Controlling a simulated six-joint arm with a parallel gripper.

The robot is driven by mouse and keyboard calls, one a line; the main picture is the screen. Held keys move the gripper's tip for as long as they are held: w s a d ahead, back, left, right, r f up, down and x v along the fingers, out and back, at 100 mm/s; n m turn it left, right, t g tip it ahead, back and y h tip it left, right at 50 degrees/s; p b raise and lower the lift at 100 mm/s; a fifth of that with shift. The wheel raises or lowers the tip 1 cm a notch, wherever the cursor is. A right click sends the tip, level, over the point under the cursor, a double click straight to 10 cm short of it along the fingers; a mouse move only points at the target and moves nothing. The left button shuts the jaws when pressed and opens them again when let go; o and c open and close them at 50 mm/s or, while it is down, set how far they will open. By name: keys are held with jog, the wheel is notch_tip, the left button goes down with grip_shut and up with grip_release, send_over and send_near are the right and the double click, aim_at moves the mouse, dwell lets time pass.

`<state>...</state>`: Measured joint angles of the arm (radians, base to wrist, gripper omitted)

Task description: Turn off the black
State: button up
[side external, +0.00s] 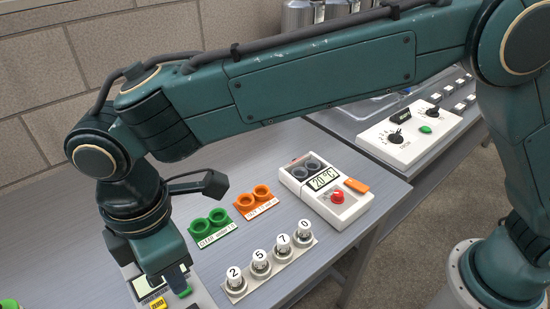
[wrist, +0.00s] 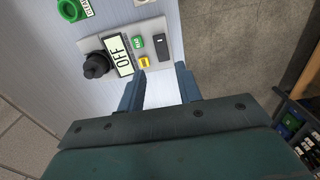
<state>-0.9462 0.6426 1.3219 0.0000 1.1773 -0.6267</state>
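In the wrist view a light panel (wrist: 155,29) carries a black knob (wrist: 96,65), a display (wrist: 118,55) reading "OFF", a green button (wrist: 137,42), a yellow button (wrist: 144,62) and a black rocker switch (wrist: 160,45). My gripper (wrist: 161,70) is open and empty, its fingertips near the panel's edge by the yellow button and rocker. I cannot tell whether they touch it. In the side view my arm hides much of this panel; its display (side external: 144,289) and yellow button (side external: 158,303) show.
Number dials (side external: 260,265), green rings (side external: 209,223) and orange rings (side external: 253,200) sit on the bench. Another white box (side external: 407,140) has black knobs and a green button. A bottle crate (wrist: 299,135) stands at lower right in the wrist view.

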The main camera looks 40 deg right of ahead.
aim_at(186, 308)
jog(key=shift+f, duration=0.1)
notch_tip(186, 308, down, 14)
jog(key=shift+r, duration=0.2)
dwell(0.5)
jog(key=c, duration=0.7)
jog(key=shift+a+r+h, duration=0.1)
jog(key=shift+h, duration=0.2)
jog(key=shift+a+h, duration=0.15)
jog(key=shift+h, duration=0.35)
jog(key=shift+r, duration=0.1)
